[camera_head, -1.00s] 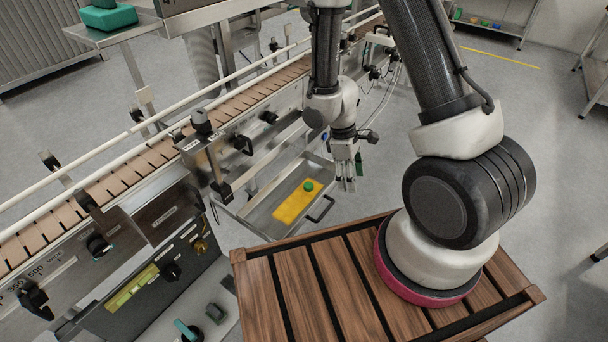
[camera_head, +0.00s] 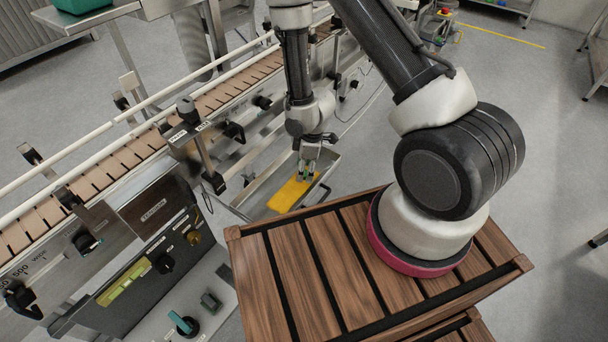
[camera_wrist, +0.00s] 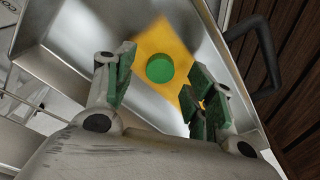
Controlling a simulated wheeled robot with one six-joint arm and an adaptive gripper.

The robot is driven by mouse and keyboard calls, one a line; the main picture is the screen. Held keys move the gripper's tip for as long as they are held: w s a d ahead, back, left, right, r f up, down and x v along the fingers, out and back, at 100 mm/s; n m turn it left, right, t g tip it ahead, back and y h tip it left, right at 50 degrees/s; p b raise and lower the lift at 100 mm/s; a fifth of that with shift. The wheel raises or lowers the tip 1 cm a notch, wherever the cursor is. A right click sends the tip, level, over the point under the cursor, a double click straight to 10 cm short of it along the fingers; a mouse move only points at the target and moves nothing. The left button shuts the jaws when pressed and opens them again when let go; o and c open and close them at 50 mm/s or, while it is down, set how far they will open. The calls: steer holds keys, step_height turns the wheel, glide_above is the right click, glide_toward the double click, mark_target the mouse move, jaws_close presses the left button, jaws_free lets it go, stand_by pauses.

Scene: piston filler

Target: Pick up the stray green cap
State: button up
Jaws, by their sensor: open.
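The green cap (camera_wrist: 160,69) is a small round disc lying on a yellow mat (camera_wrist: 172,45) in a steel tray (camera_wrist: 75,42), seen in the wrist view. My gripper (camera_wrist: 162,88) is open, with a green-padded finger on each side of the cap in the picture. The fingers do not visibly touch the cap. In the head view my gripper (camera_head: 307,172) points down over the yellow mat (camera_head: 287,197), and the cap is hidden there behind the fingers.
The tray (camera_head: 325,165) has raised walls and a dark handle (camera_wrist: 266,60) on one side. The conveyor (camera_head: 130,167) runs alongside, with brackets and knobs near the tray. A slatted wooden top (camera_head: 300,262) lies in front of the tray.

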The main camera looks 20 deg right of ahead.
steer(key=shift+f, duration=0.65)
steer(key=c, duration=0.8)
steer(key=shift+o, duration=0.2)
steer(key=shift+r, duration=0.15)
